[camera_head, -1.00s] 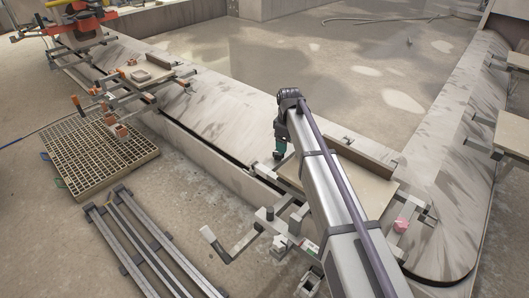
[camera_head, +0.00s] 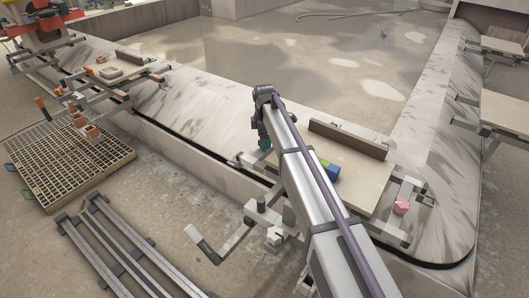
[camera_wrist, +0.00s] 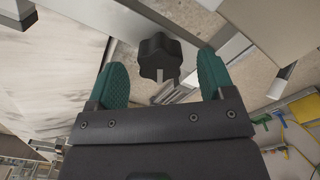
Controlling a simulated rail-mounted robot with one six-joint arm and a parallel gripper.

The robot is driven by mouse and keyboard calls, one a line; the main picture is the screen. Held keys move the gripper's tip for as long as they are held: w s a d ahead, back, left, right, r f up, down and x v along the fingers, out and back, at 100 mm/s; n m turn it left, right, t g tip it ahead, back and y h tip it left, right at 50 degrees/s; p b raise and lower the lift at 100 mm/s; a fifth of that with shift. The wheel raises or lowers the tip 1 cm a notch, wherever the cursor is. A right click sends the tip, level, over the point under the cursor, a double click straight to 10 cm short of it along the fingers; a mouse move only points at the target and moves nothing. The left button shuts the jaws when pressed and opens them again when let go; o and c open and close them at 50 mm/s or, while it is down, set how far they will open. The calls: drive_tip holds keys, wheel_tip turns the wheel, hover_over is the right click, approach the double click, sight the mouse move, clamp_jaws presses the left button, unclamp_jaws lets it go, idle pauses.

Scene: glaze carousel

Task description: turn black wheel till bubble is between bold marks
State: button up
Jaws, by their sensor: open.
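The black wheel (camera_wrist: 160,57), a lobed knob on a thin pale shaft, shows in the wrist view between and slightly beyond the two teal fingers. My gripper (camera_wrist: 158,68) is open, one finger to each side of the wheel, with gaps on both sides and no visible contact. In the head view my gripper (camera_head: 265,143) hangs near the left end of the nearest pale board (camera_head: 365,185); the wheel cannot be told there. A small blue, green and yellow block (camera_head: 330,172), perhaps the level, lies on that board beside my arm. No bubble or bold marks can be read.
A brown upright strip (camera_head: 347,138) stands along the board's back. Metal brackets with a pink block (camera_head: 402,206) flank it at right. A grating (camera_head: 68,160) and rails (camera_head: 125,250) lie on the floor at left.

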drive_tip(key=shift+f+b, duration=0.3)
drive_tip(key=shift+f, duration=0.65)
drive_tip(key=shift+r, duration=0.1)
drive_tip(key=c, duration=0.9)
drive_tip(key=shift+c, duration=0.2)
drive_tip(key=shift+m, duration=0.4)
